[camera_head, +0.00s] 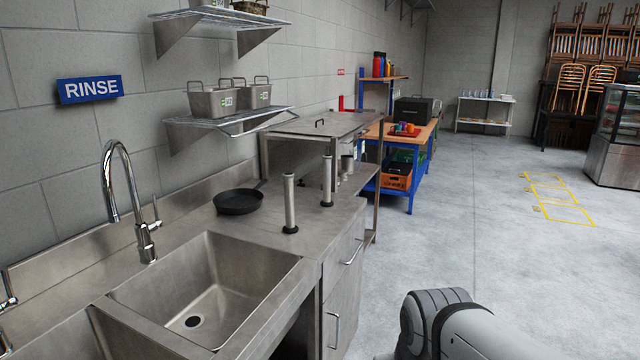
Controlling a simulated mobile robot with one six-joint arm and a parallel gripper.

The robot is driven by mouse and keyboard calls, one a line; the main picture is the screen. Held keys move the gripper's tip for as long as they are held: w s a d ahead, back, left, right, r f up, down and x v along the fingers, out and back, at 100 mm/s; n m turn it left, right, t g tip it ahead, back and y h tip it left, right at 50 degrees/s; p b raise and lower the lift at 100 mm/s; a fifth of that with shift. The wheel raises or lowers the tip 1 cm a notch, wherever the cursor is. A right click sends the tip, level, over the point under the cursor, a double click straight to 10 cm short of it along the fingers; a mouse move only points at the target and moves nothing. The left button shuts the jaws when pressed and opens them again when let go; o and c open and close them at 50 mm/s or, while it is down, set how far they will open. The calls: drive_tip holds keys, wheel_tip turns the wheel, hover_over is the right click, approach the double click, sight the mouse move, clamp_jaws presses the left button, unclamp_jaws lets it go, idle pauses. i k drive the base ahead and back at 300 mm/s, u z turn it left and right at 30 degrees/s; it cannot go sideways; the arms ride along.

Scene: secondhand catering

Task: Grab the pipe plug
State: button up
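Two upright metal tubes with black round bases stand on the steel counter, and both look like pipe plugs. The nearer pipe plug (290,205) is just behind the sink's right rear corner. The farther pipe plug (327,181) stands behind it and to the right. Both stand apart from each other, and nothing holds them. My gripper is not in view; only a grey and black part of my arm shows at the bottom right, well away from the plugs.
A steel sink (205,290) with a tall faucet (116,190) is at the near left. A black pan (238,202) lies left of the plugs. A small metal container (347,166) stands behind them.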

sight(327, 201)
drive_tip(key=i, duration=0.9)
drive_tip(key=z, duration=0.35)
drive_tip(key=k, duration=0.55)
drive_tip(key=z, duration=0.85)
drive_tip(key=k, duration=0.8)
drive_tip(key=z, duration=0.7)
drive_tip(key=i, duration=1.3)
drive_tip(key=u, duration=0.35)
drive_tip(key=i, duration=1.65)
drive_tip(key=u, duration=1.2)
drive_tip(key=i, duration=1.1)
drive_tip(key=u, duration=1.15)
drive_tip(key=i, duration=0.45)
drive_tip(key=u, duration=0.2)
